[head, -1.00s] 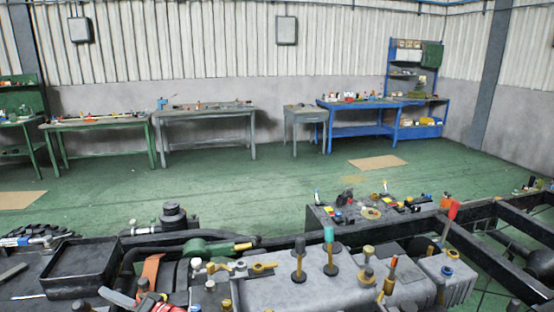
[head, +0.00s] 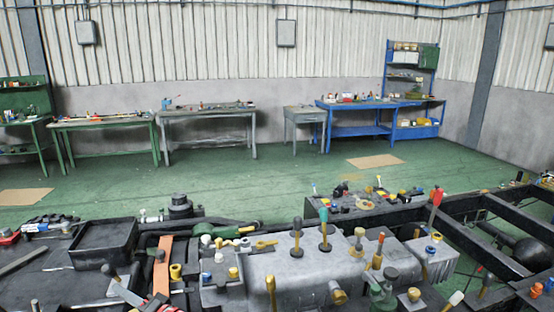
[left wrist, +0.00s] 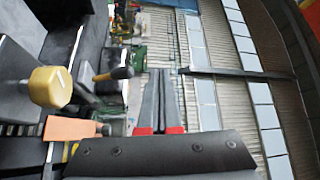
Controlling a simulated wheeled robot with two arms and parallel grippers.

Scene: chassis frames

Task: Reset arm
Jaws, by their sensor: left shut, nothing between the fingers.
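My left gripper (left wrist: 163,78) shows in the left wrist view, with its two long grey fingers together and nothing between them. Red parts sit at the base of the fingers. The fingers point away from the cluttered chassis parts on the left of that view, towards a ribbed wall. In the head view I cannot clearly pick the left gripper out from the clutter at the bottom. My right gripper is in neither view.
A chassis with a grey metal block (head: 290,275), upright knobs, a black tray (head: 105,243) and an orange strap (head: 162,265) fills the foreground. Black frame rails (head: 490,240) lie at the right. Beyond is open green floor (head: 270,180), with a blue workbench (head: 360,131) against the back wall.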

